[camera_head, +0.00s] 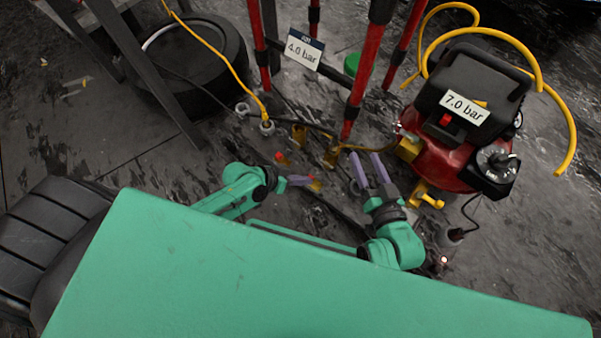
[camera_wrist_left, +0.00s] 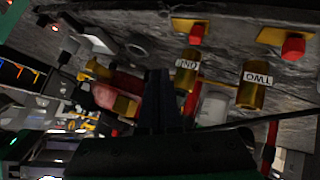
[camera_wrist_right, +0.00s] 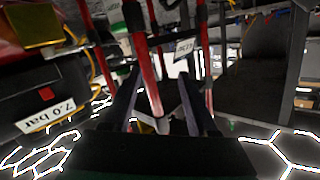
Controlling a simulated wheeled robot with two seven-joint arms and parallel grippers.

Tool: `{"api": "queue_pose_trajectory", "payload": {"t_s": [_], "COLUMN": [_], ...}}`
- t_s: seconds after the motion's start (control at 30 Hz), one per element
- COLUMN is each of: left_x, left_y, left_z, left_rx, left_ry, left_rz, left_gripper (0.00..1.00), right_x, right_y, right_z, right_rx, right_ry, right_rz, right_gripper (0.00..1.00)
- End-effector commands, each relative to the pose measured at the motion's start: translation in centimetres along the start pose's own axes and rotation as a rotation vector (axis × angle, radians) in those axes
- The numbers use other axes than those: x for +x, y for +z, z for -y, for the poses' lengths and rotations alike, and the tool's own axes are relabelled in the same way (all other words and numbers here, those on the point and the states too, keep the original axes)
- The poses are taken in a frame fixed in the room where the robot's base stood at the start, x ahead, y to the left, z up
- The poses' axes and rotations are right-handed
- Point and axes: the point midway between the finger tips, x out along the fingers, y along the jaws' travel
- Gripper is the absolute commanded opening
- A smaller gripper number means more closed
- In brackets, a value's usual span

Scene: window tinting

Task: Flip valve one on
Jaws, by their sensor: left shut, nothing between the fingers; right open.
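Valve one (camera_wrist_left: 187,72) is a brass cylinder with an upside-down "ONE" label and a red knob (camera_wrist_left: 196,34) beside it in the left wrist view. Valve two (camera_wrist_left: 252,94), labelled "TWO", is to its right with its own red knob (camera_wrist_left: 293,46). In the head view, two red-and-yellow pieces (camera_head: 281,157) sit near the brass parts; their labels are unreadable there. My left gripper (camera_head: 312,181) is shut and empty, with its tips close to the nearer red piece; contact is unclear. Its fingers show dark in the left wrist view. My right gripper (camera_head: 367,158) is open and empty.
A red compressor (camera_head: 440,150) marked "7.0 bar" stands right of my right gripper. Red tripod legs (camera_head: 366,75) and a "4.0 bar" sign (camera_head: 303,49) stand behind. A yellow hose (camera_head: 225,60) runs left, past a black tire (camera_head: 195,85).

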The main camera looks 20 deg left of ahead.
Motion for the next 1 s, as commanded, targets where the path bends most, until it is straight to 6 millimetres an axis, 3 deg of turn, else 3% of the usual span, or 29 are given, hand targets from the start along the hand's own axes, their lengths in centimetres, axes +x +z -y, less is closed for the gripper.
{"api": "queue_pose_trajectory", "payload": {"t_s": [0.03,0.1,0.23,0.33,0.67,1.0], "left_x": [0.4,-0.8,-3.7,-4.5,-4.3,-3.1], "left_y": [0.4,0.2,-1.2,-1.7,-1.7,-1.3], "left_z": [4.4,8.5,12.5,13.0,12.8,12.7], "left_rx": [0.028,0.022,-0.006,-0.018,-0.019,-0.019], "left_ry": [-0.001,0.012,0.032,0.043,0.045,0.045], "left_rz": [0.088,0.193,0.283,0.299,0.295,0.294], "left_gripper": [0.00,0.00,0.00,0.00,0.00,0.00], "right_x": [1.1,1.9,2.6,2.6,2.7,3.1], "right_y": [-0.6,-2.5,-4.9,-5.5,-6.0,-11.9], "right_z": [-0.5,-0.7,-0.8,-0.7,-0.7,-0.1], "right_rx": [-0.015,-0.032,-0.051,-0.054,-0.057,-0.107], "right_ry": [-0.005,-0.010,-0.017,-0.018,-0.019,-0.041], "right_rz": [-0.070,-0.153,-0.249,-0.267,-0.277,-0.445], "right_gripper": [0.59,0.59,0.59,0.59,0.59,0.59]}}
